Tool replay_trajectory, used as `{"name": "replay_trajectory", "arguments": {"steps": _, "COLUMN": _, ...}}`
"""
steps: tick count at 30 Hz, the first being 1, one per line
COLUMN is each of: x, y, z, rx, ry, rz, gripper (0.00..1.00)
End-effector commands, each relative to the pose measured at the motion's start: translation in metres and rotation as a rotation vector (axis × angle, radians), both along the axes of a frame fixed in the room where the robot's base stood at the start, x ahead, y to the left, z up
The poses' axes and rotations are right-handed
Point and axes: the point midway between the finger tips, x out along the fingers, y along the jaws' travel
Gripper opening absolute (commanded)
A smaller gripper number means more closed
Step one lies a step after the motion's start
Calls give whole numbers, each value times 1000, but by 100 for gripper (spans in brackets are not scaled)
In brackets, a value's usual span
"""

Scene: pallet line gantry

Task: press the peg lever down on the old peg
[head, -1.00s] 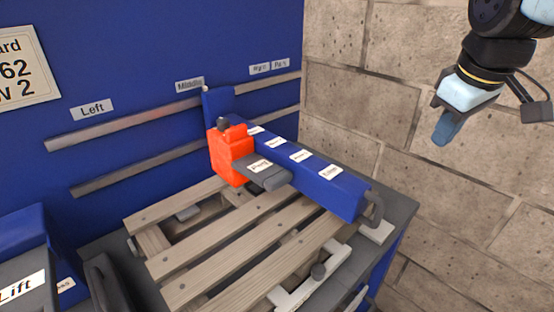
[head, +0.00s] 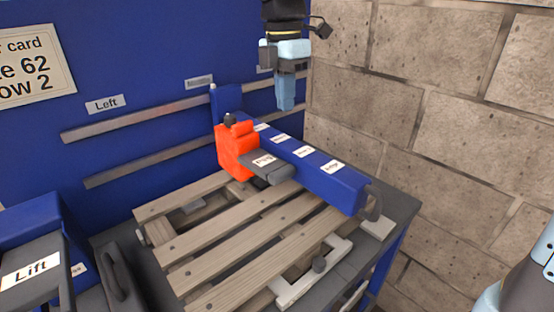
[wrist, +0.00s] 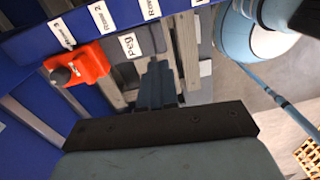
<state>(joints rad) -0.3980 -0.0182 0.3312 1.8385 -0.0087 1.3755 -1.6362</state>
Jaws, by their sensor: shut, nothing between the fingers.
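The peg lever (head: 267,166) is a dark grey bar with a white "Peg" label, sticking out from an orange-red block (head: 235,152) on the blue beam (head: 325,178) above the pallet. In the wrist view the lever (wrist: 132,62) and the orange block (wrist: 85,67) lie beyond my fingers. My gripper (head: 286,102) is shut and empty, pointing down above and behind the beam in the head view. Its fingers also show in the wrist view (wrist: 157,85), apart from the lever in the head view. The old peg cannot be made out.
A wooden pallet (head: 222,226) lies on the dark table under the beam. A "Lift" lever (head: 35,268) is at the lower left. A blue panel with rails stands behind and a block wall (head: 440,100) is at the right.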

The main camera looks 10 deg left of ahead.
Motion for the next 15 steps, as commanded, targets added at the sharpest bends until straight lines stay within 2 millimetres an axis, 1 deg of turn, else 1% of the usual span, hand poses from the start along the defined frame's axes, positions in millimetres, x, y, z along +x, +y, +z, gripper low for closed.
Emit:
{"name": "replay_trajectory", "arguments": {"steps": 1, "x": 0, "y": 5, "z": 0, "rx": -1, "ry": 7, "rz": 29, "gripper": 0}}
{"name": "replay_trajectory", "arguments": {"steps": 4, "x": 0, "y": 10, "z": -1, "rx": -3, "ry": 16, "rz": 63, "gripper": 0}}
{"name": "replay_trajectory", "arguments": {"steps": 15, "x": 1, "y": 10, "z": -1, "rx": -3, "ry": 18, "rz": 68, "gripper": 0}}
